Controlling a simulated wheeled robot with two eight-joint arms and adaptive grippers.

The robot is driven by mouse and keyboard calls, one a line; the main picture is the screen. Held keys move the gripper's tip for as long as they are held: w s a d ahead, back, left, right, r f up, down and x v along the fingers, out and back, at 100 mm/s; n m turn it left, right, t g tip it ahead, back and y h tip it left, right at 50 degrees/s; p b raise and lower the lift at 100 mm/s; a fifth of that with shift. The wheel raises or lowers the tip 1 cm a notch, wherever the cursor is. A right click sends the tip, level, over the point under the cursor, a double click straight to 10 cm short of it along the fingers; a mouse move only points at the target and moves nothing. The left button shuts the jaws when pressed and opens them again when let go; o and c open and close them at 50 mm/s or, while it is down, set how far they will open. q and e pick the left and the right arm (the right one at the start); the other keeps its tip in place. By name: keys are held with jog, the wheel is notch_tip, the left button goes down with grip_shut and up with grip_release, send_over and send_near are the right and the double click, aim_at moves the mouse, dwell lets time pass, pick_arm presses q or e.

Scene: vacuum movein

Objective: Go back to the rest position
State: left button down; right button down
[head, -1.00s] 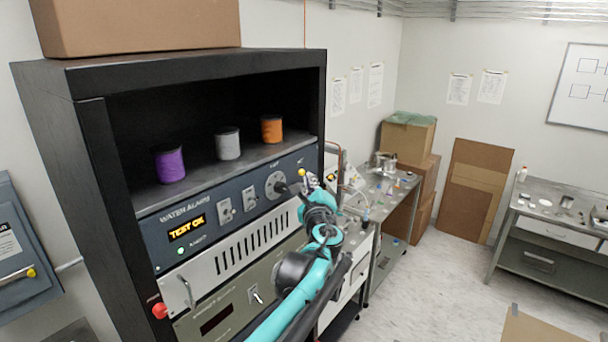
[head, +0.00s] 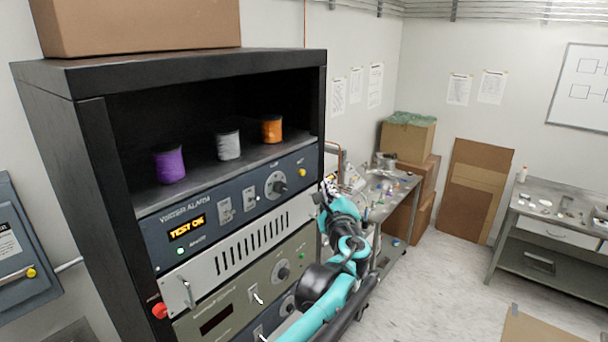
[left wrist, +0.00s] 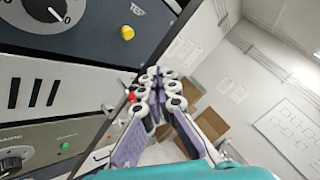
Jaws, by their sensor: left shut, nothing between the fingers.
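My left arm reaches up from the bottom of the head view, and its gripper (head: 328,190) is just right of the rack's front edge. In the left wrist view the gripper (left wrist: 160,80) has its fingers together with nothing between them. The fingers are apart from the rack's panels. The alarm panel (head: 225,205) has a lit "TEST OK" display, a dark knob (head: 278,187) and a yellow button (head: 302,172). The knob (left wrist: 45,10) and yellow button (left wrist: 127,32) also show in the left wrist view. My right gripper is in neither view.
The black rack (head: 105,190) fills the left side, with purple (head: 169,165), grey (head: 228,146) and orange (head: 271,130) spools on its shelf. Behind my arm stands a cluttered metal bench (head: 400,200). Cardboard boxes (head: 408,138) stand in the corner. The floor (head: 440,280) to the right is mostly clear.

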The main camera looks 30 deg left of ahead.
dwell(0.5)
pick_arm(q)
jog(key=s+d+f+n+g+h+b, duration=0.15)
jog(key=s+f+n+b, duration=0.45)
jog(key=f, duration=0.6)
jog(key=s+d+f+n+g+h+b, duration=0.15)
jog(key=s+f+b, duration=0.25)
jog(key=f+b, duration=0.55)
jog(key=s+d+f+n+g+h+b, duration=0.15)
jog(key=s+f+n+b, duration=0.3)
jog(key=f, duration=0.85)
jog(key=s+d+f+n+g+h+b, duration=0.1)
jog(key=s+d+f+b, duration=0.3)
jog(key=f, duration=0.5)
jog(key=s+d+f+n+h+b, duration=0.3)
jog(key=s+d+f+h+b, duration=0.1)
jog(key=f, duration=0.6)
jog(key=s+d+f+n+g+h+b, duration=0.1)
jog(key=s+d+f+n+h+b, duration=0.1)
jog(key=s+d+f+b, duration=0.2)
notch_tip(320, 180, down, 5)
jog(key=d+b, duration=0.2)
jog(key=b, duration=0.2)
jog(key=shift+s+d+f+g, duration=0.15)
jog(key=shift+s+g, duration=0.2)
jog(key=shift+h, duration=0.25)
